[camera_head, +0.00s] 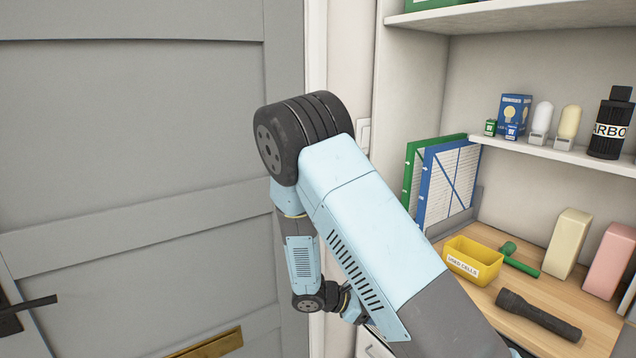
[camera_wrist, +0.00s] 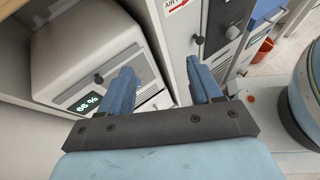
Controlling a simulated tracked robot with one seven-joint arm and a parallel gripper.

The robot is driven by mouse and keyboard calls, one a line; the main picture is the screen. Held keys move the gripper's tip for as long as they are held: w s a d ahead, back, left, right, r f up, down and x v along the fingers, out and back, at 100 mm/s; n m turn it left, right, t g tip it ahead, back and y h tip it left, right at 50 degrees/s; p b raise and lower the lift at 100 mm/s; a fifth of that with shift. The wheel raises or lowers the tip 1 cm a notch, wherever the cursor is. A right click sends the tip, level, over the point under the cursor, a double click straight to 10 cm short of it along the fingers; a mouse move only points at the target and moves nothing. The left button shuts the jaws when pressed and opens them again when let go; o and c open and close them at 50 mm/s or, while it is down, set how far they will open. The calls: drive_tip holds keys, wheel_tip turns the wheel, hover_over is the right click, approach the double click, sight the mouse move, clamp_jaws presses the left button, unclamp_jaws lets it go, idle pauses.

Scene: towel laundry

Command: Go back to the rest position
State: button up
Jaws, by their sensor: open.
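My arm rises in front of the shelf in the head view and bends down beside the grey door. Its far end hangs low, where my gripper is mostly hidden behind the arm. In the wrist view my gripper (camera_wrist: 160,92) shows two blue fingers set well apart, with nothing between them. It points toward a beige box-shaped appliance (camera_wrist: 90,45) with a small display reading about 66 %. I cannot tell the exact distance to it.
A grey door (camera_head: 140,130) fills the left. A wooden worktop (camera_head: 560,290) holds a yellow bin (camera_head: 474,260), a flashlight (camera_head: 538,314) and a green hammer-like tool (camera_head: 520,262). A shelf (camera_head: 560,150) holds bulbs and a black bottle (camera_head: 610,125). A red bucket (camera_wrist: 262,50) stands on the floor.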

drive_tip(key=s+d+r+m+t+y, duration=0.2)
drive_tip(key=s+r+m+y, duration=0.4)
drive_tip(key=r, duration=1.1)
drive_tip(key=s+d+r+m+t+y, duration=0.2)
drive_tip(key=s+d+r+m+y, duration=0.3)
drive_tip(key=s+r+m, duration=0.7)
drive_tip(key=s+r+y, duration=0.1)
drive_tip(key=s+r, duration=0.4)
drive_tip(key=r, duration=0.1)
drive_tip(key=shift+s+d+r+m+y, duration=0.2)
drive_tip(key=shift+r+m+y, duration=0.1)
drive_tip(key=shift+m+y, duration=0.1)
drive_tip(key=shift+c, duration=0.2)
drive_tip(key=c, duration=0.4)
drive_tip(key=shift+o, duration=0.2)
